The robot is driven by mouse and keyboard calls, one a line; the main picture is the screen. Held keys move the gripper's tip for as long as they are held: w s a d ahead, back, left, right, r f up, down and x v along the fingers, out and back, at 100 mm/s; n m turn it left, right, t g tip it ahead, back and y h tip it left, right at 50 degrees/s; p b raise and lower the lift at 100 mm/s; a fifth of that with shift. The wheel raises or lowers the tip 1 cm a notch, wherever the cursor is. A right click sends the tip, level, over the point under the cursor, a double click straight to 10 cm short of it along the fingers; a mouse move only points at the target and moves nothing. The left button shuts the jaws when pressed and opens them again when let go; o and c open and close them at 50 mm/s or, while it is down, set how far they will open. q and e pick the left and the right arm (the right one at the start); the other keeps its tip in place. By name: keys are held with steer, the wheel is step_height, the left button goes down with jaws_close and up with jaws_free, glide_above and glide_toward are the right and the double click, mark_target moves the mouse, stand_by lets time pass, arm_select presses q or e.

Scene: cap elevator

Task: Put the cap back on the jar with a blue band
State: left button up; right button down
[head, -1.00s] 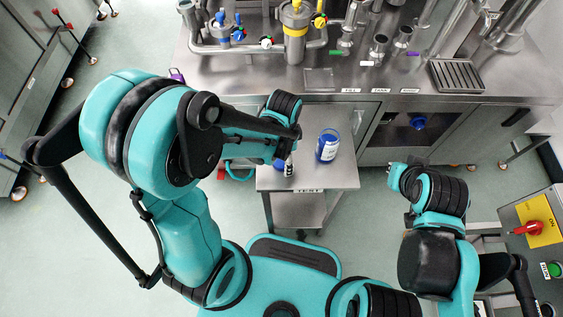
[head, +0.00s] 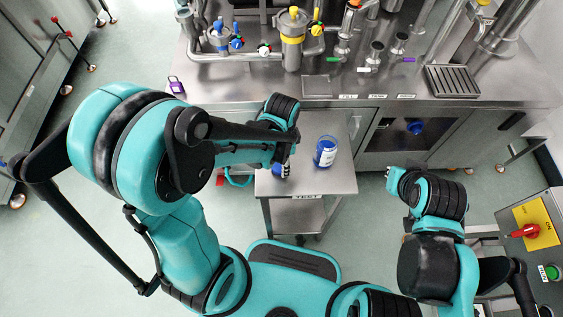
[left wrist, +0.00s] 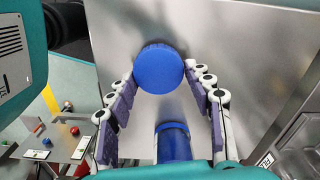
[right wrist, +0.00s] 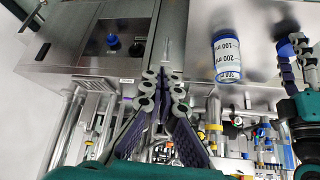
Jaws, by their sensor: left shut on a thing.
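The blue cap (left wrist: 158,66) is between the fingertips of my left gripper (left wrist: 159,72), which is shut on it, over the small metal table. Whether the cap touches the tabletop is unclear. In the head view my left gripper (head: 281,170) is left of the jar and mostly hides the cap. The jar with a blue band (head: 325,152) stands on the table, white-labelled. It shows in the left wrist view (left wrist: 173,142) and, with its label, in the right wrist view (right wrist: 227,55). My right gripper (right wrist: 163,76) has its fingertips together, empty, away from the table.
The small table (head: 335,182) has free room in front of the jar. Behind it is a steel bench (head: 230,85) with pipes and valves. A control box with a red switch (head: 524,232) is at the right.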

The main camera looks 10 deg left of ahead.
arm_select(q)
step_height(320, 180, up, 7)
steer(key=p, duration=0.3)
steer(key=shift+r, duration=0.75)
